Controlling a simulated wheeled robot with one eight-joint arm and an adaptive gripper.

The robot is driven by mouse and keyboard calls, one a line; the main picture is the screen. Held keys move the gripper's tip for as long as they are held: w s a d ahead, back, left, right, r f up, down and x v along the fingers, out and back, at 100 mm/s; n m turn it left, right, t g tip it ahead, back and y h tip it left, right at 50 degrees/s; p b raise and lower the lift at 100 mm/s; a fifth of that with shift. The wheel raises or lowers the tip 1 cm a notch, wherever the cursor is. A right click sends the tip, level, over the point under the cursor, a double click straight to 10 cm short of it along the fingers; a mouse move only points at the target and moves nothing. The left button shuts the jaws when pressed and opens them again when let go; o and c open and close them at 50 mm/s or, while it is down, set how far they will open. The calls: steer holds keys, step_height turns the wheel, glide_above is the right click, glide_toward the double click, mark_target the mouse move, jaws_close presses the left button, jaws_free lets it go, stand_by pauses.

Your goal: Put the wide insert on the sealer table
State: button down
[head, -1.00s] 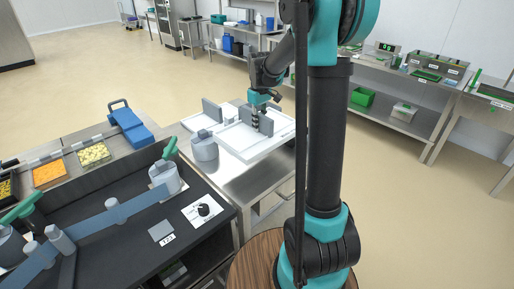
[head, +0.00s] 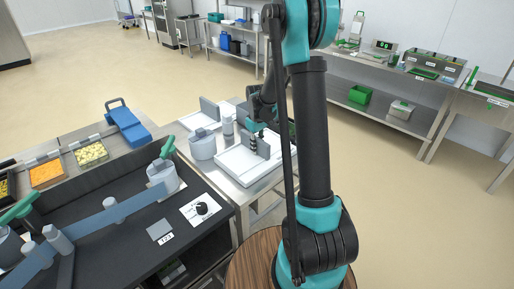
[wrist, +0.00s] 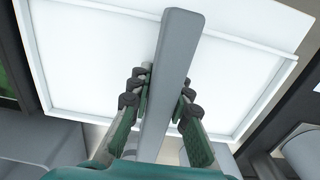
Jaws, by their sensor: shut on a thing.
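A white, shallow, rimmed insert (head: 236,163) with an upright grey fin is at the right part of the steel table (head: 245,195) in the head view. My gripper (head: 255,143) is shut on the grey fin from above. In the wrist view my gripper (wrist: 162,86) has its fingers on both sides of the fin (wrist: 170,55), with the white plate (wrist: 95,60) of the insert below. I cannot tell whether the insert touches the steel top or hangs just above it. A second white piece with a grey fin (head: 209,108) stands farther back on the same table.
A grey round canister (head: 203,146) stands close left of the insert, and a slimmer grey one (head: 227,126) stands behind it. A dark-topped machine (head: 125,235) with a blue-grey bar lies at the front left. Bare steel shows at the table's front.

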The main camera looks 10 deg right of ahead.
steer(key=c, duration=1.4)
jaws_free()
step_height(320, 180, up, 12)
steer(key=shift+f, duration=0.25)
steer(key=shift+r, duration=0.2)
steer(key=shift+s+d+r, duration=0.1)
steer(key=shift+s, duration=0.2)
steer(key=s+d+f+m+t, duration=0.1)
steer(key=s+f+m, duration=0.1)
steer(key=s, duration=0.6)
steer(key=s+d+f+m+t, duration=0.1)
steer(key=s+f+m, duration=0.1)
steer(key=s, duration=0.7)
steer(key=s+d+f+m+t, duration=0.1)
steer(key=s+f+m+t, duration=0.1)
steer(key=s, duration=0.7)
steer(key=shift+d+f+m, duration=0.4)
steer(key=shift+f, duration=0.2)
